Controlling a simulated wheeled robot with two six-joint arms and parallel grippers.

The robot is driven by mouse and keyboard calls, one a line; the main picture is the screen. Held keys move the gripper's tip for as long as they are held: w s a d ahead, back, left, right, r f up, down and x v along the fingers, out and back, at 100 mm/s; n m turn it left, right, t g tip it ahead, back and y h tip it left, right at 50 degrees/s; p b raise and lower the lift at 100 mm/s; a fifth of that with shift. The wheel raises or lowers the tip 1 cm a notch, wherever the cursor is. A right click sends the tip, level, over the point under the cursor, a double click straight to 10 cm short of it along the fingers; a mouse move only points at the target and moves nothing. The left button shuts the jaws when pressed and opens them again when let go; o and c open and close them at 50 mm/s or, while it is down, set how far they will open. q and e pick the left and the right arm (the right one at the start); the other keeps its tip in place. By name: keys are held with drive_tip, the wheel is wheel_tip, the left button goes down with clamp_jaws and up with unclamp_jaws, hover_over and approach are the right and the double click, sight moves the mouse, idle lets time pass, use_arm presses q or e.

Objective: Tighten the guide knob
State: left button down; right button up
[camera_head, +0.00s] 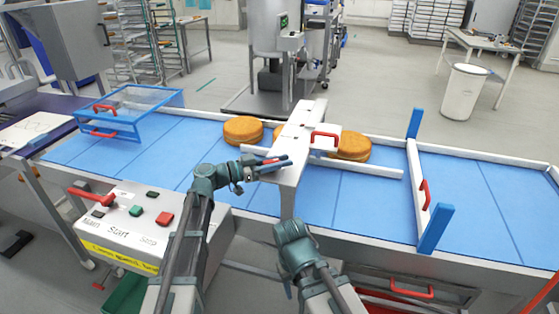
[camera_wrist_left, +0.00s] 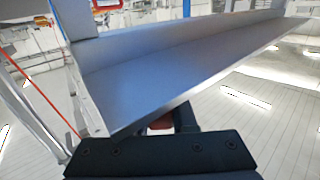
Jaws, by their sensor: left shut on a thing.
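My left gripper (camera_head: 268,163) reaches over the blue conveyor's near side and is shut on a small red knob (camera_head: 275,161) beside the grey-white bridge (camera_head: 293,150). In the left wrist view the red knob (camera_wrist_left: 160,125) shows between the dark fingers, below a grey metal beam (camera_wrist_left: 170,70); most of it is hidden. A white guide rail (camera_head: 375,170) runs along the belt and passes under the bridge. My right arm is folded low in front of the conveyor; its fingers are too hidden to read.
Round golden cakes (camera_head: 243,130) (camera_head: 354,147) sit on the blue belt (camera_head: 330,195) on both sides of the bridge. A blue-framed guard (camera_head: 125,105) stands at left, a gate with blue posts (camera_head: 433,228) at right. A control box (camera_head: 130,220) with buttons and a red lever is near left.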

use_arm(q)
drive_tip(key=m+g, duration=0.1)
drive_tip(key=g, duration=0.1)
drive_tip(key=m+g, duration=0.2)
drive_tip(key=m+g+h, duration=0.1)
drive_tip(key=g, duration=0.1)
drive_tip(key=shift+s+g, duration=0.3)
drive_tip(key=shift+g, duration=0.1)
drive_tip(key=shift+s+m+g+y, duration=0.2)
drive_tip(key=shift+s+m+g, duration=0.1)
drive_tip(key=shift+m+g, duration=0.8)
drive_tip(key=shift+s+m+g+y, duration=0.25)
drive_tip(key=shift+m+g, duration=0.45)
drive_tip(key=shift+g, duration=0.7)
drive_tip(key=shift+s, duration=0.15)
drive_tip(key=c, duration=0.7)
unclamp_jaws()
